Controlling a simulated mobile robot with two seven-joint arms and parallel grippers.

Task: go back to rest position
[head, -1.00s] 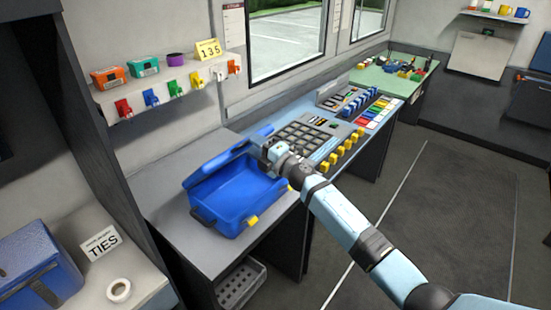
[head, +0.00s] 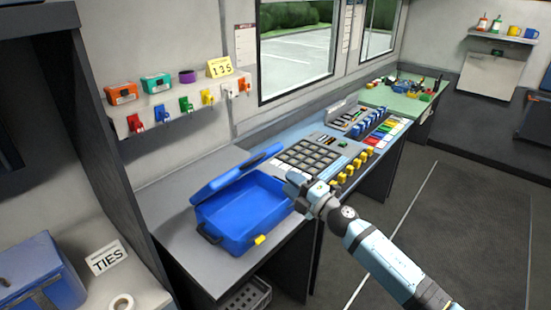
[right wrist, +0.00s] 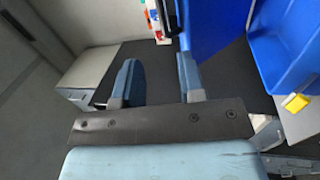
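My right gripper (head: 296,186) is at the right end of the open blue case (head: 243,243) in the head view. In the right wrist view its two fingers (right wrist: 157,82) stand apart with nothing between them, so it is open and empty. The case sits on the grey desk with its lid (head: 232,174) tilted up at the back and a yellow latch (head: 260,240) on its front. Its inside looks empty. The case also shows at the upper right of the right wrist view (right wrist: 285,50). My left gripper is not in view.
A panel of buttons (head: 305,160) lies right of the case, with yellow switches along its front. A wall shelf (head: 122,130) holds coloured boxes and hanging locks. The TIES sign (head: 107,257) and a blue box (head: 40,275) are at lower left. The floor (head: 470,210) at right is clear.

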